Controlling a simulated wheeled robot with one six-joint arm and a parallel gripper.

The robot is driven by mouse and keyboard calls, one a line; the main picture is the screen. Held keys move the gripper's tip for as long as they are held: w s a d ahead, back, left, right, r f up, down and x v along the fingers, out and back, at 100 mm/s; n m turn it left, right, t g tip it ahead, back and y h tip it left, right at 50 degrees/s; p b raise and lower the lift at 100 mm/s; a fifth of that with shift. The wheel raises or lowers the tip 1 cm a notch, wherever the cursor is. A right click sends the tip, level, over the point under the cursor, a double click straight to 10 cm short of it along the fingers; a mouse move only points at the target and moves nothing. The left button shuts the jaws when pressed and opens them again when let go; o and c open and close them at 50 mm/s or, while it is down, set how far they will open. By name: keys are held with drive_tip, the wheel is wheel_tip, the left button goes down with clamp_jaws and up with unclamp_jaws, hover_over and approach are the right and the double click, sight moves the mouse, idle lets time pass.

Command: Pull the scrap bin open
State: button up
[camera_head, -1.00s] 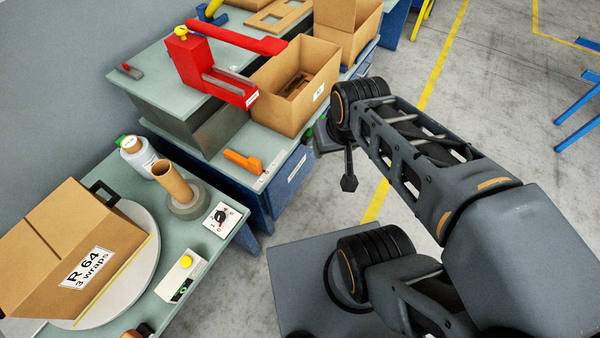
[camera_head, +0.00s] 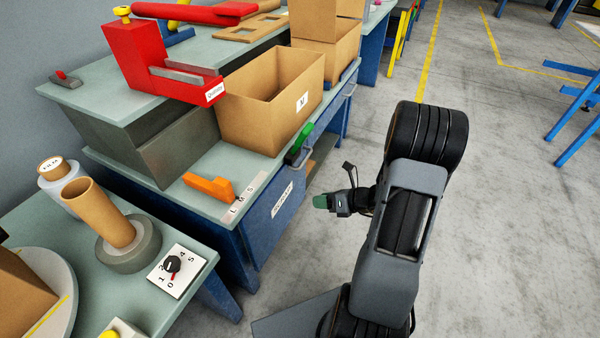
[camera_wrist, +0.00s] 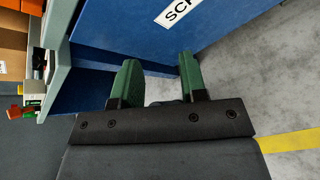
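The scrap bin (camera_head: 262,222) is a blue front under the bench's edge, with a white label (camera_head: 283,198) too small to read fully. In the wrist view its blue panel (camera_wrist: 225,30) fills the top, and the label (camera_wrist: 178,10) shows only its first letters, "SC". The bin looks shut. My gripper (camera_head: 322,202) is to the right of the panel and apart from it. In the wrist view my gripper's two green fingers (camera_wrist: 160,76) are spread, with nothing between them. No bin handle shows clearly between the fingers.
A red press (camera_head: 150,60) stands behind. A table (camera_head: 85,255) with a tube is at lower left.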

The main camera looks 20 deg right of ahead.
drive_tip(key=w+d+f+m+t+h, duration=0.1)
drive_tip(key=w+d+f+m+t, duration=0.15)
drive_tip(key=m, duration=0.25)
drive_tip(key=m+t+h, duration=0.3)
drive_tip(key=m+t, duration=0.1)
drive_tip(key=m, duration=0.6)
approach(306, 158)
drive_tip(key=shift+g, duration=0.25)
drive_tip(key=b+x, duration=0.3)
drive_tip(key=x, duration=0.7)
drive_tip(key=shift+w+a+f, duration=0.1)
clamp_jaws()
